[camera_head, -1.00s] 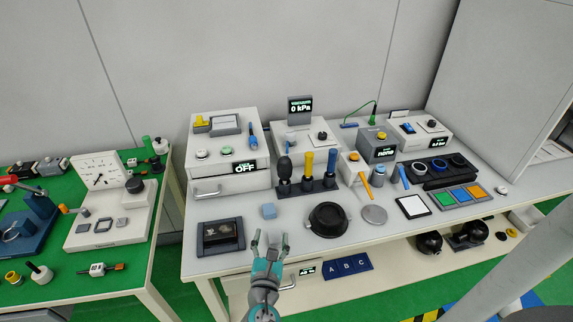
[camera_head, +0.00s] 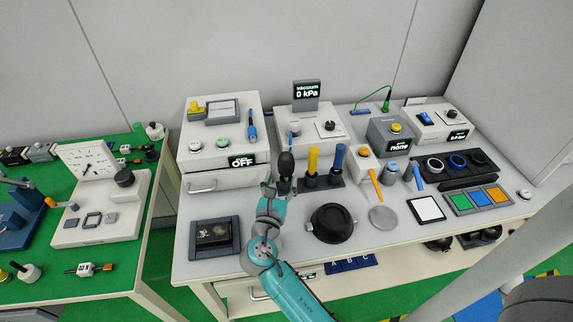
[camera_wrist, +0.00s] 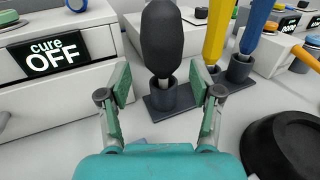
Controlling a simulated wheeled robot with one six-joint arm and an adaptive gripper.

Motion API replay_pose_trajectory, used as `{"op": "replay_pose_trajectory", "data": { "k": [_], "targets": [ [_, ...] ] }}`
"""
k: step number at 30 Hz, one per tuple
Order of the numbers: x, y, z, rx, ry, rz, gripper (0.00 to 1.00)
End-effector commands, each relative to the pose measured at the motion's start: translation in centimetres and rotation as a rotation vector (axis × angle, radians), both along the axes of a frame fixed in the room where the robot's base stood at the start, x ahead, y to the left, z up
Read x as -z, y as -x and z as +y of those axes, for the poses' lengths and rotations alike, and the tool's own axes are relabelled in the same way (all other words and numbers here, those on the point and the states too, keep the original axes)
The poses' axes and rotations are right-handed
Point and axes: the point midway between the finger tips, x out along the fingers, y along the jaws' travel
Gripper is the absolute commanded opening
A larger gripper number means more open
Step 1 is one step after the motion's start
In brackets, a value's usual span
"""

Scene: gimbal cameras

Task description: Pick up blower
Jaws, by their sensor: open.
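The blower (camera_head: 285,163) looks like a black rubber bulb. It stands upright in the left cup of a dark three-cup holder (camera_head: 322,183), beside a yellow and a blue tool.
A white box reading "cure OFF" (camera_wrist: 55,58) stands close on the left. The yellow tool (camera_wrist: 217,30) is close on the right. A black round dish (camera_head: 332,222) lies front right and a dark framed tray (camera_head: 214,237) front left.

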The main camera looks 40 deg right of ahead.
Motion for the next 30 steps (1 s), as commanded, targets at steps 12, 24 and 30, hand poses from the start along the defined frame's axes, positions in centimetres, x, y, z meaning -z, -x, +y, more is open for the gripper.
{"op": "replay_pose_trajectory", "data": {
  "k": [12, 24, 30],
  "targets": [
    [0.0, -2.0, -3.8, 0.002, 0.001, -0.001, 0.64],
    [0.1, -2.9, -5.0, -0.001, 0.000, 0.000, 0.64],
    [0.0, -2.9, -5.0, -0.001, 0.000, 0.000, 0.19]
  ]
}}
